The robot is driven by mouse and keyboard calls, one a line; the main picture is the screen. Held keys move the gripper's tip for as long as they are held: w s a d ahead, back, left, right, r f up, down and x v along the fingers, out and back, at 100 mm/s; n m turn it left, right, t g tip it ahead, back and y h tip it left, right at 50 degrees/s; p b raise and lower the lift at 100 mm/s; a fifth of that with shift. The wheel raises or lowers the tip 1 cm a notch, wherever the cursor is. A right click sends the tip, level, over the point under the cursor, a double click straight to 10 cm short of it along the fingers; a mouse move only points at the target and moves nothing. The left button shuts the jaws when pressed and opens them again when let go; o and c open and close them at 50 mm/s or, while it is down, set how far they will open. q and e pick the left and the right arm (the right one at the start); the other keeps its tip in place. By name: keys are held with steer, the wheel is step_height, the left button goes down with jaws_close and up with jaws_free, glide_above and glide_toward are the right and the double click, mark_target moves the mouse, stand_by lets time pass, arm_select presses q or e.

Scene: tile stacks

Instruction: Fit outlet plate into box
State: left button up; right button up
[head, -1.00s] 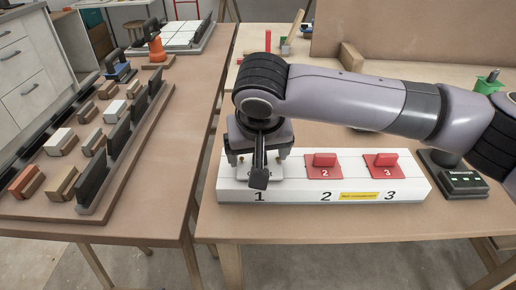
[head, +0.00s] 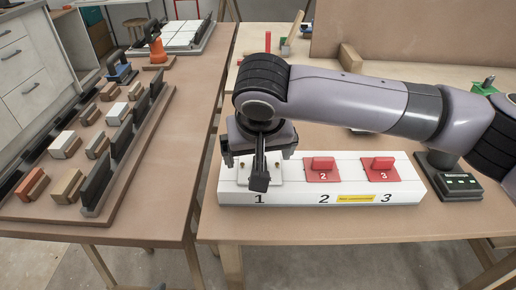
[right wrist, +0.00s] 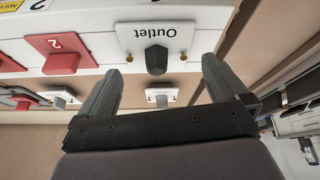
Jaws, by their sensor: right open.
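The white outlet plate (head: 273,172) lies at position 1 on the long white box (head: 300,197). In the right wrist view the plate (right wrist: 181,35) shows its "Outlet" label, a dark handle and brass-coloured screws at its sides. Whether it sits fully flush I cannot tell. My right gripper (head: 259,162) is just above the plate, partly hiding it. In the right wrist view its fingers (right wrist: 161,70) are spread wide, empty, apart from the handle. My left gripper is not in view.
Red covers (head: 322,174) (head: 383,174) sit at positions 2 and 3. A dark device (head: 452,184) stands right of the box. A tray of small blocks (head: 150,132) is on the left table. The table front is clear.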

steer(key=shift+p+v, duration=1.65)
steer(key=shift+v, duration=0.3)
